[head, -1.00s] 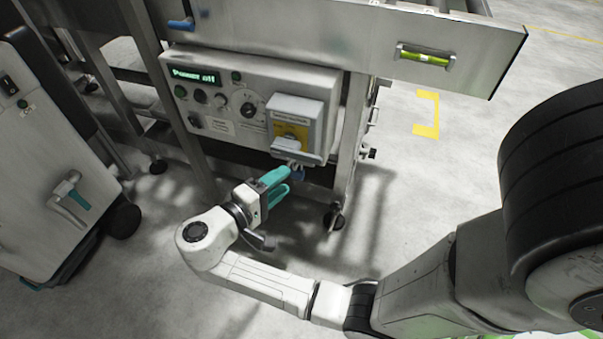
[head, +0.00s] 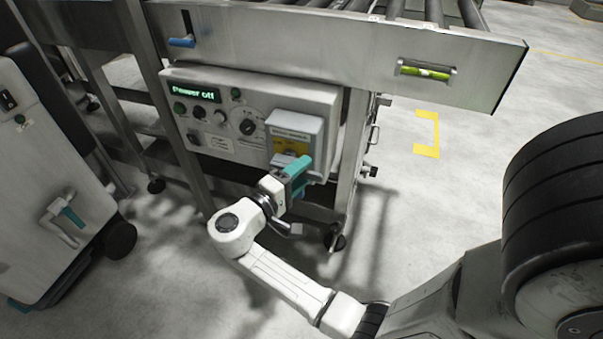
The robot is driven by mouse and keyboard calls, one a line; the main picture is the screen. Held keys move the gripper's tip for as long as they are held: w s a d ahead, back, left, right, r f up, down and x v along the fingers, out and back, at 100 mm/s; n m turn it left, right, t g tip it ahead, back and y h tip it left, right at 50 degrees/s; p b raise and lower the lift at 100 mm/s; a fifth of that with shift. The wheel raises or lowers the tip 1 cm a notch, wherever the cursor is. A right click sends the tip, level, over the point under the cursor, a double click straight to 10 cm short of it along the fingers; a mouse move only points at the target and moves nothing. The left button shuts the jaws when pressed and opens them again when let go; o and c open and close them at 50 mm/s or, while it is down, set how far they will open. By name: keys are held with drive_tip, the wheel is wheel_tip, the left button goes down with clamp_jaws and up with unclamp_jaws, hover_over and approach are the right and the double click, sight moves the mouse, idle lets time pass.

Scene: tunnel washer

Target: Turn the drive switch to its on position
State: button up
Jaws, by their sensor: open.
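A control panel (head: 224,140) is set under the roller frame. Its display (head: 193,94) reads "Power off" in green. The panel carries several small knobs and buttons, a black rotary knob on a round dial (head: 248,127), and a grey box with a yellow plate (head: 293,135) at its right end. The labels are too small to read, so I cannot tell for sure which one is the drive switch. My gripper (head: 312,171), with teal fingers, is open and empty. It is in front of the grey box and covers its lower part; I cannot tell whether they touch.
The steel roller frame (head: 330,52) overhangs the panel, and a leg (head: 350,150) stands right of it. A blue handle (head: 181,42) sticks out above the panel. A white cabinet with a teal handle (head: 73,216) stands at left. The floor at right is clear.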

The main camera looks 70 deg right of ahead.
drive_tip(key=shift+s+d, duration=0.1)
drive_tip(key=shift+d, duration=0.1)
clamp_jaws()
idle(0.4)
